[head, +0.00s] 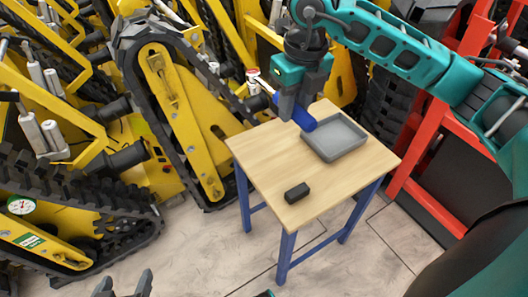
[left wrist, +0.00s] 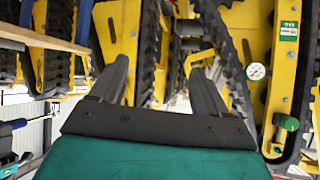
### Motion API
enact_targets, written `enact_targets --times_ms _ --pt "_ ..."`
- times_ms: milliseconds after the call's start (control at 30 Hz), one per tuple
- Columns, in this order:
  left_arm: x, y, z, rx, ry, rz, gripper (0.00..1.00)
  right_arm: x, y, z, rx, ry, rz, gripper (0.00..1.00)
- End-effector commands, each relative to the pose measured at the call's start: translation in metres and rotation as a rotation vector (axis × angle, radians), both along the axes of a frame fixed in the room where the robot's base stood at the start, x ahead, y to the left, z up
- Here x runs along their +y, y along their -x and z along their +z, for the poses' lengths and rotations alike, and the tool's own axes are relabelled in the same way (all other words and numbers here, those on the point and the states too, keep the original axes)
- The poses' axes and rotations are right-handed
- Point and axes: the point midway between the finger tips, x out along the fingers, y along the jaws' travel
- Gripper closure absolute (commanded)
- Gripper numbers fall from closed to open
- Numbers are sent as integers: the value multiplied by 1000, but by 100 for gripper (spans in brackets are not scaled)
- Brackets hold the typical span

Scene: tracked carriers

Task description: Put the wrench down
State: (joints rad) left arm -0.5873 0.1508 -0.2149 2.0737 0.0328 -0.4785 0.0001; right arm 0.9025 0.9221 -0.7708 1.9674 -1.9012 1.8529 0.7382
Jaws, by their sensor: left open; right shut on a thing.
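My right gripper (head: 286,106) is shut on the wrench (head: 303,118), whose thick blue handle shows below and right of the fingers. A thin metallic part sticks out to the upper left. The wrench is over the far part of the small wooden table (head: 258,160), close to the grey tray (head: 352,151); I cannot tell whether it touches the tray. My left gripper (head: 124,286) is open and empty at the bottom edge of the head view, away from the table. Its two spread fingers also show in the left wrist view (left wrist: 162,88).
A small black block (head: 297,192) lies near the table's front edge. The tabletop left of the tray is bare. Yellow tracked carriers (head: 165,95) crowd the left and back. A red frame (head: 425,140) stands at right. Tiled floor is open in front.

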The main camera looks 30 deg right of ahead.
Motion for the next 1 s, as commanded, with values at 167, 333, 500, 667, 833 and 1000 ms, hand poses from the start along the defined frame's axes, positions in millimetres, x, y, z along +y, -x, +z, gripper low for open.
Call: enact_targets --times_ms 167,333,500,667,833,1000 --pt "0 0 -13 1 -1 -1 24 -1 1 -42 5 1 -8 100" --pt "0 1 -25 2 -3 -3 24 0 1 -88 4 1 -5 100" --pt "0 2 -33 13 -3 -5 24 0 0 -123 1 0 -4 100" --pt "-2 2 -33 19 -1 -9 24 0 0 -137 -1 0 -4 100" --pt "-4 1 -31 10 6 -8 24 0 0 -149 0 0 -4 100" --pt "-7 0 -37 11 16 -7 24 0 0 -180 2 0 -4 100"
